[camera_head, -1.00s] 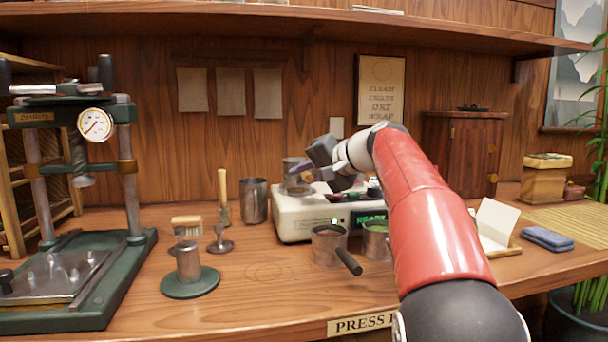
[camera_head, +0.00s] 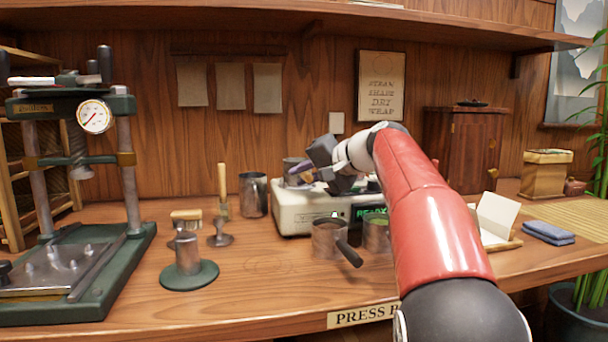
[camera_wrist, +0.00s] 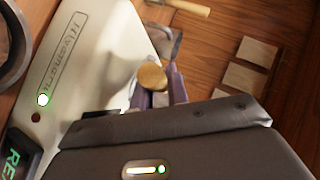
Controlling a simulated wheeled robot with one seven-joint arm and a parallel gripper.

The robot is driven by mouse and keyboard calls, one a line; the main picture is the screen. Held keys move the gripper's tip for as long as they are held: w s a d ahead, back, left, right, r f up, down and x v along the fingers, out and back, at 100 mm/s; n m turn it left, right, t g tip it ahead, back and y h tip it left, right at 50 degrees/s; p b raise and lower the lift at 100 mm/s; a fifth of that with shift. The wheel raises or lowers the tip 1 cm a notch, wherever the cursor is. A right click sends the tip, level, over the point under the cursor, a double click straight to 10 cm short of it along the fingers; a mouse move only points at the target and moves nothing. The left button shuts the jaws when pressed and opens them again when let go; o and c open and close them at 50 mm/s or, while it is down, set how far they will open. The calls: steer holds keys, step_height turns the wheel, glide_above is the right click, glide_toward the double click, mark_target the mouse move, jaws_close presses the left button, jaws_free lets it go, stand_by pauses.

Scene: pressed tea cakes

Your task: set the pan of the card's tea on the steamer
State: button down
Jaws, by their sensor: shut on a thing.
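My gripper (camera_head: 300,172) is above the left part of the cream steamer (camera_head: 292,218), whose display reads READY. In the wrist view its purple fingers (camera_wrist: 158,95) are shut around a round brass-coloured knob (camera_wrist: 152,77); I cannot tell what the knob belongs to. A metal cup-like vessel (camera_head: 291,166) shows beside the fingers over the steamer; whether it is held or standing there is unclear. On the table before the steamer stand a dark-handled pan (camera_head: 326,240) and a pan with green contents (camera_head: 377,236). A folded white card (camera_head: 497,216) stands at right, its writing unreadable.
A green press (camera_head: 125,190) with a gauge fills the left. A stand (camera_head: 188,270), a brush (camera_head: 186,216) and a metal jug (camera_head: 253,195) are left of the steamer. A blue cloth (camera_head: 548,232) lies at right. The front middle of the table is clear.

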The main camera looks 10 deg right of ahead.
steer(key=shift+f, duration=0.1)
steer(key=c, duration=1.3)
jaws_free()
